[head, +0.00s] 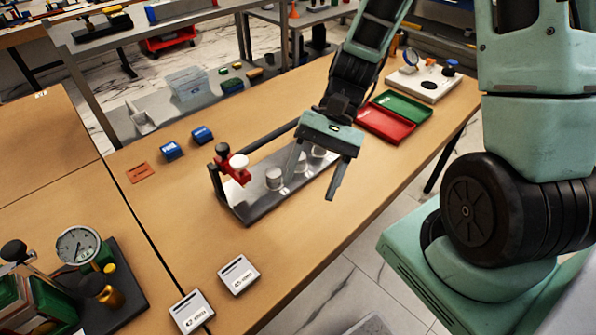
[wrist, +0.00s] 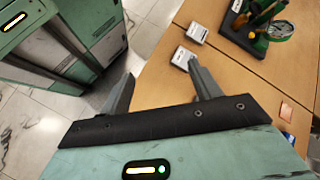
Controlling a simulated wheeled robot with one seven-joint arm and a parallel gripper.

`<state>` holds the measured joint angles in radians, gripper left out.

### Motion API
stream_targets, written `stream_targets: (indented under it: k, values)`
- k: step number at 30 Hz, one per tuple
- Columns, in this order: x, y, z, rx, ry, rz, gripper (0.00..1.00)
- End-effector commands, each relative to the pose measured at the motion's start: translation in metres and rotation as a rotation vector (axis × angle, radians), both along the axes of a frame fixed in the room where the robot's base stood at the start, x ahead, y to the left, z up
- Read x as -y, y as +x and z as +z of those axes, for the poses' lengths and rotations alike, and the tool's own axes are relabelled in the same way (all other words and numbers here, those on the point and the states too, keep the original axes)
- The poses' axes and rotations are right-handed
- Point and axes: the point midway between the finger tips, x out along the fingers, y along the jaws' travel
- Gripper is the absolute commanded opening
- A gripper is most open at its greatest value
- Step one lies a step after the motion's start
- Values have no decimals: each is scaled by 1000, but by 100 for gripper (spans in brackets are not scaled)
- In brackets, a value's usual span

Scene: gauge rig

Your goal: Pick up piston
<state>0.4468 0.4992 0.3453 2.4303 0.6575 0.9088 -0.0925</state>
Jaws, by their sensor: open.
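Several silver cylinders, which look like pistons, stand in a row on a dark metal rig plate (head: 247,208) in the head view. The nearest piston (head: 274,178) is clear to see; another piston (head: 318,151) is farther back, and one between them is partly hidden by my gripper's finger. My gripper (head: 309,190) is open and empty, above and in front of the rig, with its fingers spread. In the wrist view my gripper (wrist: 161,70) points toward the table's edge and floor, with no piston between its fingers.
Red (head: 384,124) and green (head: 404,106) trays lie behind. Two blue blocks (head: 171,150) are at left.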

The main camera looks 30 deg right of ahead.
Motion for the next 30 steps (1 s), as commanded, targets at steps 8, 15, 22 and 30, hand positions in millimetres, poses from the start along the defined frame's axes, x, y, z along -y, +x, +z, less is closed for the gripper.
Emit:
stream_targets:
  k: [8, 15, 22, 30]
  values:
    - [82, 46, -79, -249, 352, -684, 63]
    - [169, 63, -135, -334, 668, -1193, 63]
    - [217, 60, -162, -345, 828, -1430, 63]
    - [200, 85, -163, -346, 849, -1456, 63]
